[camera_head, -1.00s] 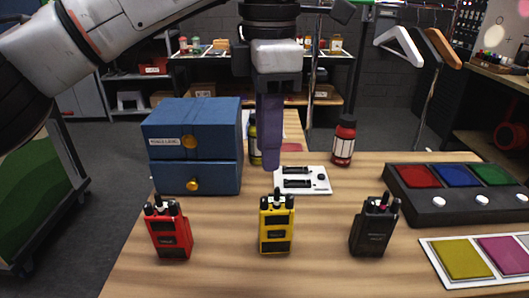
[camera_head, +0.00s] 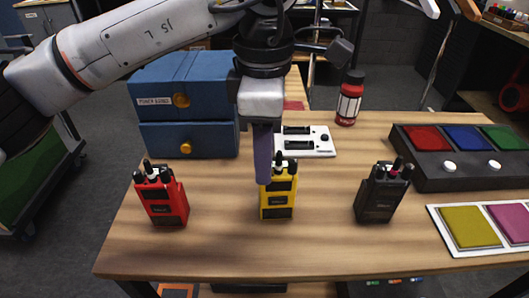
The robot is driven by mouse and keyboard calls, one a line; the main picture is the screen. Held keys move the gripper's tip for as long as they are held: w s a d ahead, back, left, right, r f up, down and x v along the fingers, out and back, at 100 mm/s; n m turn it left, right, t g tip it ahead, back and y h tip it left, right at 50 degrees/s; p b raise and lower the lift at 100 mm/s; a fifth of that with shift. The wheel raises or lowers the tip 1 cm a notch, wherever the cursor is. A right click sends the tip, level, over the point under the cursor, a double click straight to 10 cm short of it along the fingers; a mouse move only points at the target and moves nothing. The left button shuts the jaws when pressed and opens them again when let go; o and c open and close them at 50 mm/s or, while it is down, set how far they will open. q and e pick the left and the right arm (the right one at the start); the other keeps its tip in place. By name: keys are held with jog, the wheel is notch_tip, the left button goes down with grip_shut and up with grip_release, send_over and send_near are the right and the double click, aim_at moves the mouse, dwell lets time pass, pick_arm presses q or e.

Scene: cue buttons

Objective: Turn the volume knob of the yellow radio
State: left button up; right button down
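The yellow radio (camera_head: 278,202) stands upright on the wooden table, between a red radio and a black radio. Several short black knobs or stubs rise from its top; the left part of its top is hidden behind my gripper. My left gripper (camera_head: 264,182) points straight down over the yellow radio's upper left. Its purple fingers show as one narrow strip, so I cannot tell whether they are apart. I cannot tell whether they touch the radio. My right gripper is not in view.
The red radio (camera_head: 163,202) stands left and the black radio (camera_head: 378,196) right. Blue drawers (camera_head: 190,141), a white switch plate (camera_head: 318,149) and a red bottle (camera_head: 348,100) are behind. A button box (camera_head: 440,178) and colour pads (camera_head: 470,228) lie right. The front table strip is clear.

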pick_arm(q)
jog(key=shift+c, duration=0.2)
grip_shut()
jog(key=shift+f+n+b, duration=0.15)
jog(key=shift+n+b, duration=0.35)
jog(key=shift+n, duration=1.5)
jog(key=shift+o, duration=0.2)
grip_release()
jog(key=shift+r, duration=0.2)
